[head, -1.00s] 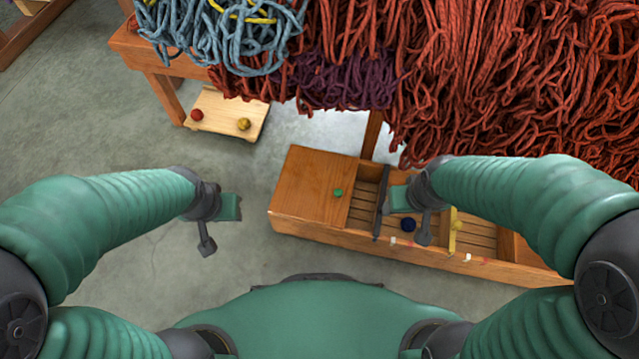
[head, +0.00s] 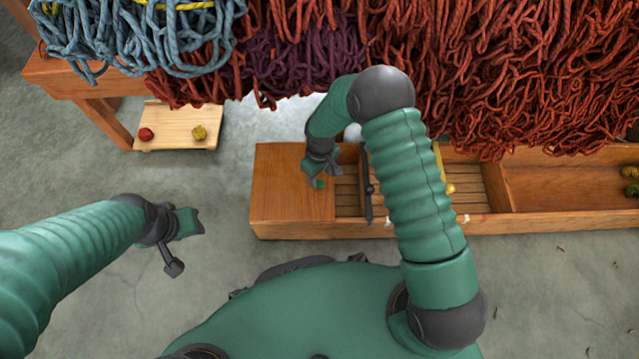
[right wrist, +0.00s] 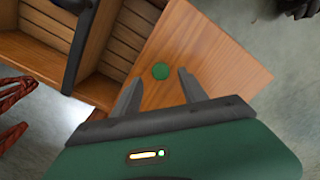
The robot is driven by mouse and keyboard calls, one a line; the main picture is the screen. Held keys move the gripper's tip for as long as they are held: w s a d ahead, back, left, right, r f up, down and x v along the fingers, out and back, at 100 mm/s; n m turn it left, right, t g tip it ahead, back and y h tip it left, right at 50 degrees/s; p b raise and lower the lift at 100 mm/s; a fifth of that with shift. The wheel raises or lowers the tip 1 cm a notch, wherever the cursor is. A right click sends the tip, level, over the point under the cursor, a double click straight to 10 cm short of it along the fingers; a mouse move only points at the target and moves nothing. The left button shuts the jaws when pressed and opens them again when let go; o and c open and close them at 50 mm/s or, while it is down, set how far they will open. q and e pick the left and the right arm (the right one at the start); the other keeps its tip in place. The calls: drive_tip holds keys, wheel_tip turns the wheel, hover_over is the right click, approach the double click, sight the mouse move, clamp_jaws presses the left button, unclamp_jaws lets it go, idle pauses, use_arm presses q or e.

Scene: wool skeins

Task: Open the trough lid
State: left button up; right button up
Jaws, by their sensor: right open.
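The wooden trough (head: 545,226) runs along the floor below the hanging wool. Its flat lid (head: 285,190) covers the left end and lies flat. A small green knob (head: 319,183) stands near the lid's right edge. My right gripper (head: 318,170) hangs above the lid close to the knob. In the right wrist view the open fingers (right wrist: 160,80) point at the green knob (right wrist: 160,71), which shows just beyond and between the tips; contact cannot be told. My left gripper (head: 192,222) hangs over bare floor left of the trough; its jaws are not clear.
A dark bar (head: 366,188) crosses the trough right of the lid. My right arm hides part of the open slatted compartments. A low wooden board (head: 175,125) with a red ball (head: 146,134) and a yellow ball (head: 199,132) lies at the back left. Wool skeins (head: 520,60) hang behind.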

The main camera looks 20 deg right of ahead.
drive_tip(key=f, duration=0.2)
drive_tip(key=f+b, duration=0.1)
drive_tip(key=shift+a+f, duration=0.1)
drive_tip(key=shift+a, duration=0.15)
drive_tip(key=shift+d+f, duration=0.2)
drive_tip(key=shift+f, duration=0.15)
drive_tip(key=shift+d, duration=0.1)
clamp_jaws()
drive_tip(key=shift+r, duration=0.1)
idle(0.7)
